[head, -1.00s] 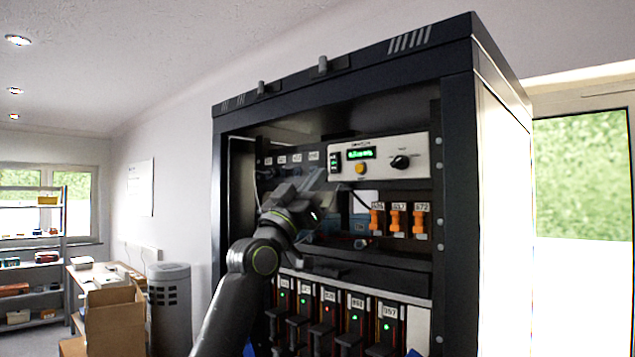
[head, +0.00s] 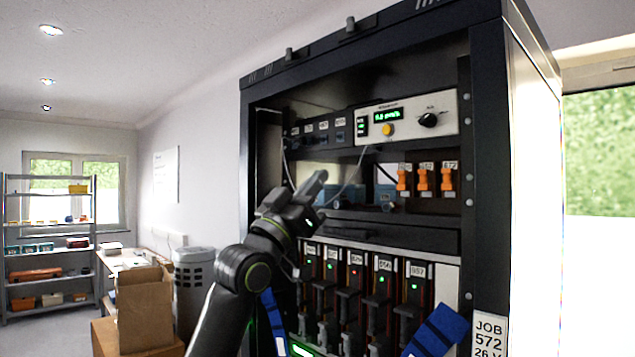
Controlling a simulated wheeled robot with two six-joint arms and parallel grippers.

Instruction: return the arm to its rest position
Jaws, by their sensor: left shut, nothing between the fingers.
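My left arm comes up from the bottom of the head view, and its gripper (head: 318,183) is in front of the open black rack cabinet (head: 488,200). The fingers are together and hold nothing. The gripper points up and to the right, below the row of small dark sockets and in front of the shelf. A white control unit (head: 409,116) with a green display, a yellow button and a black knob is at the upper right in the rack. My right gripper does not show.
Orange clips (head: 423,180) hang right of the gripper. Several dark modules (head: 357,295) with green and red lights stand below it. Blue straps (head: 437,332) show low in front. Cardboard boxes (head: 143,308) and a grey bin (head: 194,285) stand left of the cabinet.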

